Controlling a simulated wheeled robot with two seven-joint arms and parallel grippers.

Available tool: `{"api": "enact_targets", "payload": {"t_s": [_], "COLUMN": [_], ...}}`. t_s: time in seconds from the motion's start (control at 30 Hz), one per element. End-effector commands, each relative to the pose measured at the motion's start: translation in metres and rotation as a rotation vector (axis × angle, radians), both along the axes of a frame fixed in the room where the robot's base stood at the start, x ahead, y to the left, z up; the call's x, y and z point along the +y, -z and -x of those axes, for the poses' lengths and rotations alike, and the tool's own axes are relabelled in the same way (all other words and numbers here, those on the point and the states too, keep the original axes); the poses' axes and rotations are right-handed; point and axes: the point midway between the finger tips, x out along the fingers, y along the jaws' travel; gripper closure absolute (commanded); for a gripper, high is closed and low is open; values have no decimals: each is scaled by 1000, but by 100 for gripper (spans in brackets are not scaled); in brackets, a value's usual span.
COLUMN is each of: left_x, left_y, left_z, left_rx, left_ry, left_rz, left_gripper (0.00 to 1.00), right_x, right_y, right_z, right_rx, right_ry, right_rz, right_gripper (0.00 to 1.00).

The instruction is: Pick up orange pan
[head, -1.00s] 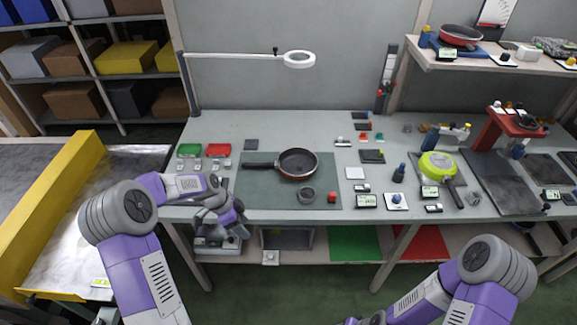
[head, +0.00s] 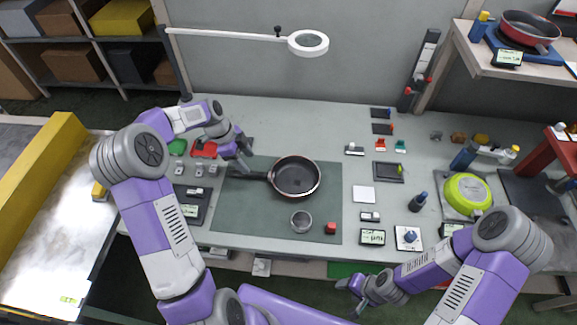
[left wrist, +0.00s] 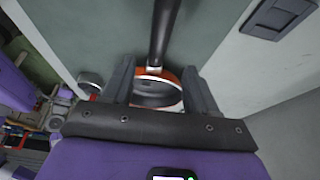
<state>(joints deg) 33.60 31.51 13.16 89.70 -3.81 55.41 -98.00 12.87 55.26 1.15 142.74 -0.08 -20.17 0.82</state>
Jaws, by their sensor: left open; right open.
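The orange pan (head: 297,177) lies on the green-grey mat, with a dark inside, an orange-red rim and a black handle pointing left. In the left wrist view, the orange pan (left wrist: 172,78) shows between and beyond the fingers, its black handle running to the top edge. My left gripper (head: 245,167) is open just above the handle in the head view; its fingers (left wrist: 158,75) also show in the wrist view. I cannot tell whether they touch the handle. My right gripper (head: 358,298) is open and empty at the table's front, away from the pan.
A grey round container (head: 301,221) and a small red block (head: 331,228) lie in front of the pan. A green pan (head: 467,193) is at right, and a red pan (head: 530,30) stands on the shelf. A lamp arm (head: 230,36) spans the back.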

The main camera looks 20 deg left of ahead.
Motion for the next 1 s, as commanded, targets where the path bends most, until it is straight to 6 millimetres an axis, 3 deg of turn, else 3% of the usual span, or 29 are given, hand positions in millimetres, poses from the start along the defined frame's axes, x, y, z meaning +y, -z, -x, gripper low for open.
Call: {"api": "enact_targets", "payload": {"t_s": [0.5,1.0], "left_x": [-21,-21], "left_y": [63,66], "left_z": [-6,-6], "left_rx": [2,1], "left_ry": [2,0], "left_rz": [1,0], "left_gripper": [42,42], "right_x": [0,0], "right_y": [13,14], "right_z": [0,0], "right_rx": [0,-1], "right_ry": [1,0], "right_rz": [0,0], "right_gripper": [43,43]}}
